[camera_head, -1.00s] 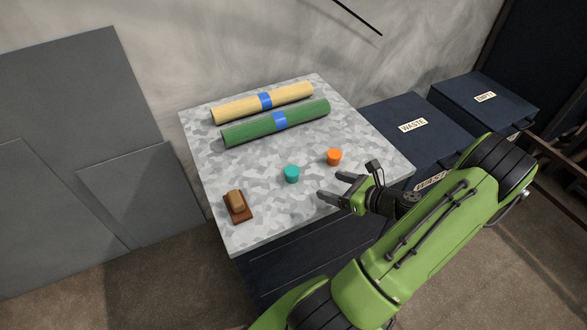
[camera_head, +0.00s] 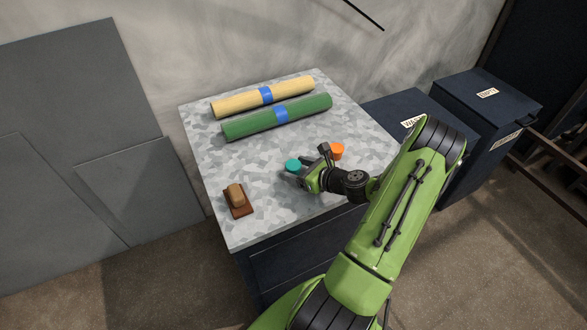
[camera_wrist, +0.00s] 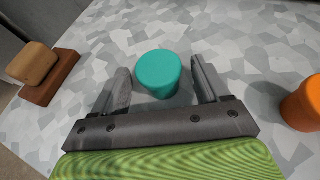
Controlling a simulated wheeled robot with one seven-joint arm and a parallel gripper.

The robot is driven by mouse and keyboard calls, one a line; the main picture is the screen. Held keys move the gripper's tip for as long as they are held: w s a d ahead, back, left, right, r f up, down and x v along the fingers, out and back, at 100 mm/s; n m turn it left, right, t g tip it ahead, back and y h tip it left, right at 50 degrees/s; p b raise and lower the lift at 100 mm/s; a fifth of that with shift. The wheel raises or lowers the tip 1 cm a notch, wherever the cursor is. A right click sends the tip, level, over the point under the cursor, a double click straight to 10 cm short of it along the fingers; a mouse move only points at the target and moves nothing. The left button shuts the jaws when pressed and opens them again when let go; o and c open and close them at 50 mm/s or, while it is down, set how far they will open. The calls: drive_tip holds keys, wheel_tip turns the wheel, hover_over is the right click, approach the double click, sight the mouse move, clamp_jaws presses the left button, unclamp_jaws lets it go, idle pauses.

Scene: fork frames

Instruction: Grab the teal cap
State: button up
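The teal cap (camera_head: 293,165) stands on the mottled grey table top. In the wrist view the teal cap (camera_wrist: 158,72) lies ahead of and partly between my two fingers, with visible room on each side. My gripper (camera_head: 292,174) is low over the table on the near side of the cap. In the wrist view my gripper (camera_wrist: 161,88) is open and holds nothing. The lower part of the cap is partly hidden by my gripper in the head view.
An orange cap (camera_head: 337,152) stands right of my gripper, also in the wrist view (camera_wrist: 302,104). A brown block on a wooden base (camera_head: 237,200) is at left. Green (camera_head: 245,125) and yellow (camera_head: 235,103) rolls lie at the back. Dark bins (camera_head: 480,105) stand right.

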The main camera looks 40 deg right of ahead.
drive_tip(key=c, duration=0.9)
drive_tip(key=shift+c, duration=0.3)
drive_tip(key=shift+r, duration=0.1)
